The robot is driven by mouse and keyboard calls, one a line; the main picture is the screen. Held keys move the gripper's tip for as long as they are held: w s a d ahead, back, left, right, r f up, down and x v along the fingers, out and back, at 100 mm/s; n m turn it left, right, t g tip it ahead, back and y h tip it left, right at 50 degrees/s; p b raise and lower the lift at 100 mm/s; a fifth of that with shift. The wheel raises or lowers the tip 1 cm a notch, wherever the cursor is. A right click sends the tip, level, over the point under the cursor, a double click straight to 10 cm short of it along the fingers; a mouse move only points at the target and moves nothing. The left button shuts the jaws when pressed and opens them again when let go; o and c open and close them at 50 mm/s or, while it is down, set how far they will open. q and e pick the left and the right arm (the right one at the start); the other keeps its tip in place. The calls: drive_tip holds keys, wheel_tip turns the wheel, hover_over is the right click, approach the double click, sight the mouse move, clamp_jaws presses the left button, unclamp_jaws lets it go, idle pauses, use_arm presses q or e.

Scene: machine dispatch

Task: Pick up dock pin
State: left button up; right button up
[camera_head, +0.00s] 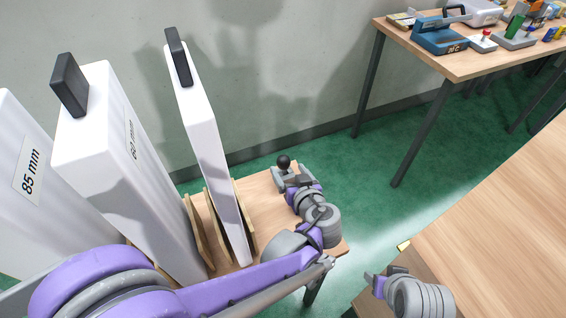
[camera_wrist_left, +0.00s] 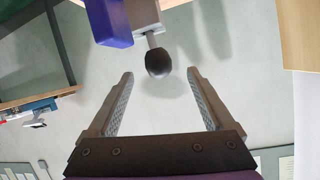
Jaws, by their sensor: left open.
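A black ball knob (camera_head: 283,161) on a short stem, probably the dock pin, shows at the far end of my left gripper in the head view. The knob also shows in the left wrist view (camera_wrist_left: 158,64), on a grey stem from a grey and blue block (camera_wrist_left: 143,14). My left gripper (camera_wrist_left: 161,73) is open, with the knob in line between its fingertips and touching neither finger. In the head view my left gripper (camera_head: 290,177) is over the small wooden table. My right gripper (camera_head: 376,280) is near the bottom; its jaws are unclear.
White slabs with black handles, including one marked 85 mm (camera_head: 30,175), stand upright at left in wooden slots. The small table (camera_head: 262,195) is beneath my left arm. A wooden table (camera_head: 500,230) is at right. A back table (camera_head: 440,55) holds a blue device (camera_head: 440,38).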

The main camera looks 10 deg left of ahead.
sight(286, 166)
use_arm(q)
drive_tip(key=x, duration=0.6)
drive_tip(key=shift+f, duration=0.25)
clamp_jaws()
